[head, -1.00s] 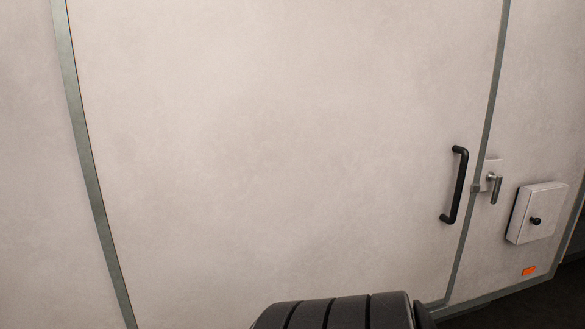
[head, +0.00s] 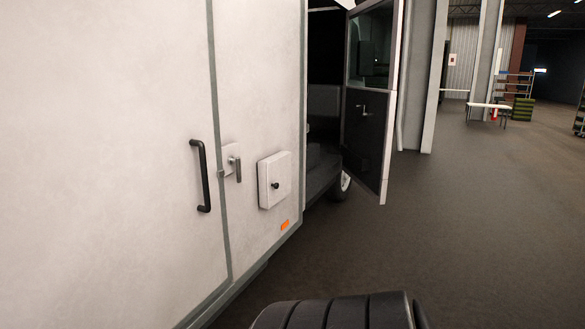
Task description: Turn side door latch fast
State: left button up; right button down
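The side door (head: 110,150) is a pale panel in a grey frame on the left of the head view. It looks closed, flush with the wall. A black bar handle (head: 201,176) stands upright near its right edge. The latch (head: 235,167) is a small grey metal lever on a pale plate, just right of the door seam. Its lever hangs pointing down, with a small grey piece at the seam beside it. Neither of my grippers shows in this view.
A pale box with a black knob (head: 274,180) sits right of the latch, above an orange marker (head: 285,225). Beyond the wall's corner, a dark cab door (head: 371,105) stands open. Clear floor (head: 450,240) lies to the right. A white table (head: 489,106) stands far back.

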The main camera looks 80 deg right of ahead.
aim_at(236, 160)
jog(key=z, duration=2.2)
jog(key=i+l+u, duration=0.2)
jog(key=i, duration=0.25)
